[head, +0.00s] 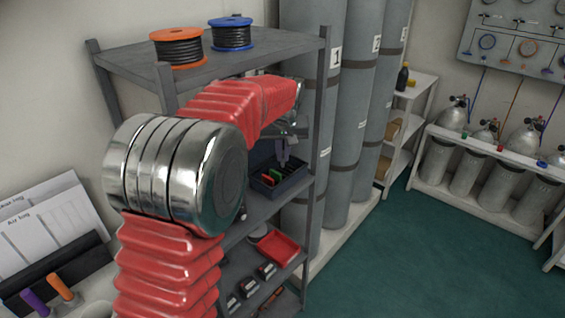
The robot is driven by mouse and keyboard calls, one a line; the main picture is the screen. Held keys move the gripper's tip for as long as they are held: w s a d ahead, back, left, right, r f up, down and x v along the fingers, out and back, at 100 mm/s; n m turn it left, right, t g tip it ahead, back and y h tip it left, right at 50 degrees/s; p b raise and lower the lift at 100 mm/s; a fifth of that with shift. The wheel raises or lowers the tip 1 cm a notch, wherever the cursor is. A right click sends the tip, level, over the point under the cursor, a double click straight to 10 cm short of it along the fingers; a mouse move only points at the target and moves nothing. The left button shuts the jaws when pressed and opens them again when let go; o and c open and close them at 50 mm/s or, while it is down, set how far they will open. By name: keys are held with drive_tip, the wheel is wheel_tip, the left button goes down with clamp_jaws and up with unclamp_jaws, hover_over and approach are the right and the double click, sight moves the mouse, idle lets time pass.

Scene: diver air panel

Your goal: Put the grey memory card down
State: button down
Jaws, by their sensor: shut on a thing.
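My gripper (283,159) points down over a dark open box (265,186) on the middle shelf of the grey rack. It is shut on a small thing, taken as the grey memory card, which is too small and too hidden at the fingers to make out. Green and red-orange cards stand in the box, just below the fingertips. I cannot tell whether the held card touches the box. My red-sleeved arm hides the left part of this shelf.
The grey rack (122,62) holds an orange cable spool (177,48) and a blue one (232,33) on top. A red tray (279,249) and several small devices lie on lower shelves. Tall grey cylinders (312,110) stand close right of the rack. Green floor (385,265) is clear.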

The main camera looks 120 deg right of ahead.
sight(283, 158)
drive_tip(key=shift+f, duration=1.75)
drive_tip(key=shift+f, duration=0.2)
drive_tip(key=c, duration=2.2)
unclamp_jaws()
drive_tip(key=shift+r, duration=0.3)
drive_tip(key=v, duration=0.4)
drive_tip(key=shift+w+a+r, duration=0.1)
drive_tip(key=shift+r, duration=0.3)
drive_tip(key=w+a, duration=0.2)
drive_tip(key=a, duration=0.1)
drive_tip(key=w+a, duration=0.1)
drive_tip(key=a, duration=0.3)
drive_tip(key=w+a, duration=0.2)
drive_tip(key=a, duration=0.1)
drive_tip(key=shift+w+a, duration=0.3)
drive_tip(key=shift+a, duration=0.05)
